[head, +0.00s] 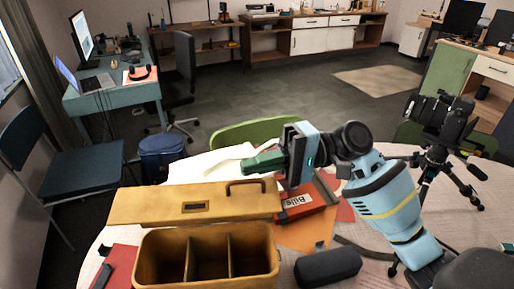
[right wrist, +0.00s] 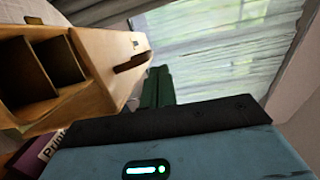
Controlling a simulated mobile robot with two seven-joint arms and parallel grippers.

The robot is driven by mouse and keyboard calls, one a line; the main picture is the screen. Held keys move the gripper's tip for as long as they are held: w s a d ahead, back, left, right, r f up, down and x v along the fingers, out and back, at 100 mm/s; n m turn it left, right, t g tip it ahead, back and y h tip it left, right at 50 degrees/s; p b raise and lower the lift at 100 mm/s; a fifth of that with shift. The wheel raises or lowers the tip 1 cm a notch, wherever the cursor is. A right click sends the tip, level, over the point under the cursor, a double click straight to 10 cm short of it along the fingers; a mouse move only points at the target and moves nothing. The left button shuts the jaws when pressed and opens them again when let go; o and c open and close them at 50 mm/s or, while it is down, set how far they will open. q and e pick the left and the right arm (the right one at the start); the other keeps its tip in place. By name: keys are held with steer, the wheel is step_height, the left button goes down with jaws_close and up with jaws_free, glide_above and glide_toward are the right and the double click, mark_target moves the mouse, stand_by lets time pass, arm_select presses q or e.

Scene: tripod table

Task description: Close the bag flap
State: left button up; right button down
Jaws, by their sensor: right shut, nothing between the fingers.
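The tan bag (head: 148,245) stands on the round white table (head: 93,262), its divided compartments open to view. Its flap (head: 150,205) is open, extending up and back behind the compartments, with a dark latch plate and a handle (head: 248,185) at its right. In the right wrist view the flap (right wrist: 108,62) rises from the open compartments. My right gripper (head: 263,162) has green fingers, shut and empty, just above and behind the handle in the head view. The fingers also show in the right wrist view (right wrist: 157,88), beside the flap's far edge. Contact with the flap cannot be told. My left gripper is not in view.
A dark case (head: 327,268) lies right of the bag. A camera tripod (head: 436,155) stands at the table's right. A green chair (head: 243,131) is behind the table.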

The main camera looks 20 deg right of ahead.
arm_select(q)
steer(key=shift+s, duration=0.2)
arm_select(e)
steer(key=shift+s+f, duration=0.1)
steer(key=shift+s, duration=0.05)
steer(key=shift+d, duration=0.55)
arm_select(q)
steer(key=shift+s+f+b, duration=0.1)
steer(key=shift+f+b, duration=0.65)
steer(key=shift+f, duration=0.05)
arm_select(e)
steer(key=d, duration=0.6)
steer(key=shift+s+d, duration=0.2)
steer(key=shift+d, duration=0.1)
